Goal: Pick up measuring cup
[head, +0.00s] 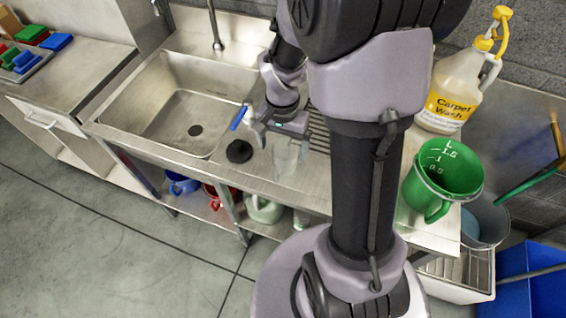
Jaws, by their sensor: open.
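A green measuring cup (428,187) with white marks reading 1.5, 1 and 0.5 stands on the right part of the steel counter, its handle toward the front. A clear, see-through vessel (287,160), hard to make out, is on the drainboard right of the sink, just below my gripper. My gripper (281,128) is small in view, over the drainboard and well left of the green cup. It is open. I cannot tell whether its fingers are around the clear vessel or only above it. My arm hides the counter between the gripper and the green cup.
A Carpet Wash bottle (449,100) stands behind the green cup. A grey bucket (485,222) is at the right. A black round object (239,151) lies beside the sink (180,113). Coloured jugs sit on the lower shelf. Floor at the front left is clear.

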